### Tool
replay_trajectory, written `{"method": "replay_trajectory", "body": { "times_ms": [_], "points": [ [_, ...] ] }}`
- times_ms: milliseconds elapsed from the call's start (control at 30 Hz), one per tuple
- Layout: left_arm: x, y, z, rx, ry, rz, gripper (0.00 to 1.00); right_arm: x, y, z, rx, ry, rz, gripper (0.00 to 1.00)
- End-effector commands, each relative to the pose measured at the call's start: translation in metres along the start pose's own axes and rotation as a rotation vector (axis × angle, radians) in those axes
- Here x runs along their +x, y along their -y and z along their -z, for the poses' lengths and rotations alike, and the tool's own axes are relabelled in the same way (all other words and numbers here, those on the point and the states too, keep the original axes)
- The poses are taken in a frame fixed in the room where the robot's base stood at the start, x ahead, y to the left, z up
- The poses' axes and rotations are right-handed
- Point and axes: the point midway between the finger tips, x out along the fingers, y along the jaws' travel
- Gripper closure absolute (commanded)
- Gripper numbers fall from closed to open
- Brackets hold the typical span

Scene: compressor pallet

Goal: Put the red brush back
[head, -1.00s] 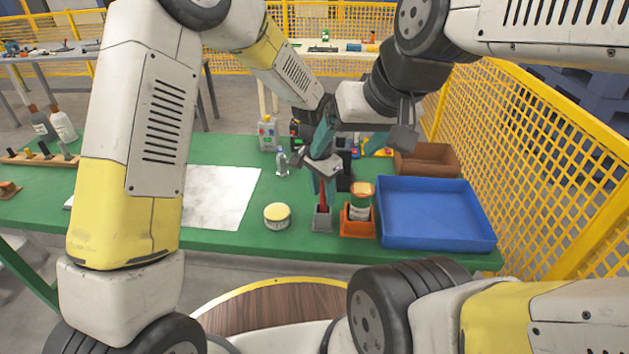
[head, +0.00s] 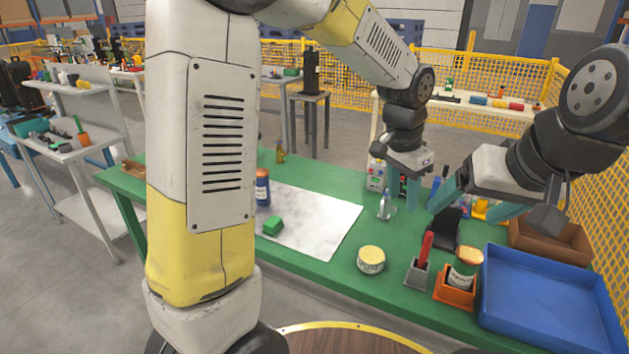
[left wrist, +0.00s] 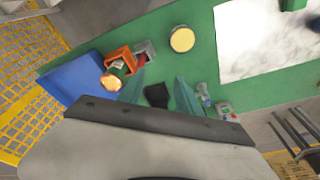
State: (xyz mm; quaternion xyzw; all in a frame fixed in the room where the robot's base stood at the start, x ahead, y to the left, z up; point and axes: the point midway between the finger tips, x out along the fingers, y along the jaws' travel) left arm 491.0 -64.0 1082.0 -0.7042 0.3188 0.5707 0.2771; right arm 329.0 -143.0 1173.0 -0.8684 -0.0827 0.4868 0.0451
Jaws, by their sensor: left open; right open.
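The red brush (head: 426,247) stands upright in a small grey holder (head: 416,273) near the front edge of the green table. In the left wrist view the red brush (left wrist: 140,62) and the grey holder (left wrist: 145,48) show beyond my fingers. My left gripper (head: 402,184) is open and empty, above the table behind the brush and apart from it. Its two teal fingers (left wrist: 158,94) are spread in the left wrist view. My right gripper (head: 474,206) is open and empty, to the right of the left one, above the table's back right part.
An orange holder (head: 455,296) with a jar (head: 464,268) stands right of the grey holder. A blue tray (head: 548,300) and brown box (head: 552,240) lie further right. A yellow-lidded tin (head: 371,260) is left. A white sheet (head: 315,225) bears a green block (head: 273,225).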

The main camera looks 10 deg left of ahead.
Motion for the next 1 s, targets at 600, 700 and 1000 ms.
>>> {"method": "replay_trajectory", "body": {
  "times_ms": [600, 700, 1000],
  "points": [
    [-0.138, 0.017, -0.224, -0.73, -0.357, 0.119, 0.59, 0.0, 0.0, 0.0, 0.0, 0.0, 0.0, 0.21],
    [-0.14, 0.013, -0.235, -0.77, -0.383, 0.12, 0.59, 0.0, 0.0, 0.0, 0.0, 0.0, 0.0, 0.21],
    [-0.14, 0.011, -0.24, -0.788, -0.393, 0.12, 0.59, 0.0, 0.0, 0.0, 0.0, 0.0, 0.0, 0.21]
  ]
}}
